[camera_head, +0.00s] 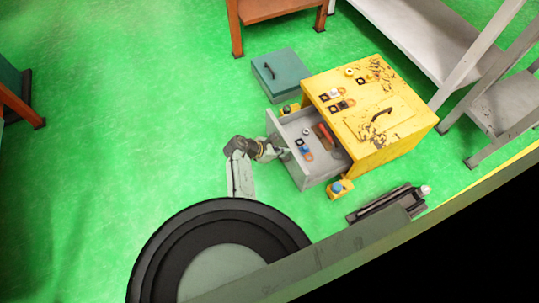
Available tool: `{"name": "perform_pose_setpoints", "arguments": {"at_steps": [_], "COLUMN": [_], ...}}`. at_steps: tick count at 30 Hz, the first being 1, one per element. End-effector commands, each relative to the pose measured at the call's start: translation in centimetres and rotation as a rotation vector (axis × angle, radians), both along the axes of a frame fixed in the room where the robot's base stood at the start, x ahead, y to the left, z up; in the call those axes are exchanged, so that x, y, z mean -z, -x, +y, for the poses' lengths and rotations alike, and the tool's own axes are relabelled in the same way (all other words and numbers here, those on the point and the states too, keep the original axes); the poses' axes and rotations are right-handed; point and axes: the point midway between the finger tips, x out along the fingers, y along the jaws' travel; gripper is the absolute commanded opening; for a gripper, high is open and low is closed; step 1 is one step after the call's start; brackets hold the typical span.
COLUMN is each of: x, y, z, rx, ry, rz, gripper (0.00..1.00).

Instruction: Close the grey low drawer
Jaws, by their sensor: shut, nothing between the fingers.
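The grey low drawer (329,170) is pulled out of the yellow cabinet (400,140) toward the left. Several small items lie in it, among them a reddish-brown block (323,135) and a blue and orange piece (308,155). My gripper (283,153) is shut and empty. It is at the outer side of the drawer's front panel. The view is too small to tell if it touches the panel, and its fingertips are partly hard to make out.
A teal box (281,73) stands on the floor behind the drawer. A dark device (385,203) lies on the floor right of the drawer. Grey shelving (430,45) stands at the right and a brown table (270,10) at the top.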

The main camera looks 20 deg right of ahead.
Motion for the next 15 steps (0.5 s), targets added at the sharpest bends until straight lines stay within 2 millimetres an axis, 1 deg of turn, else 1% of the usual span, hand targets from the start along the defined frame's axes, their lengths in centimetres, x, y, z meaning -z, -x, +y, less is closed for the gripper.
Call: {"name": "perform_pose_setpoints", "arguments": {"at_steps": [1,6,12,15], "x": [-0.1,0.1,0.2,0.2], "y": [0.0,-0.2,-0.4,-0.4], "z": [-1.6,-6.4,-11.7,-13.9], "rx": [0.006,0.006,0.005,0.003], "ry": [0.0,0.001,0.001,0.001], "rz": [-0.001,-0.002,-0.002,-0.002], "gripper": [0.0,0.0,0.0,0.0]}}
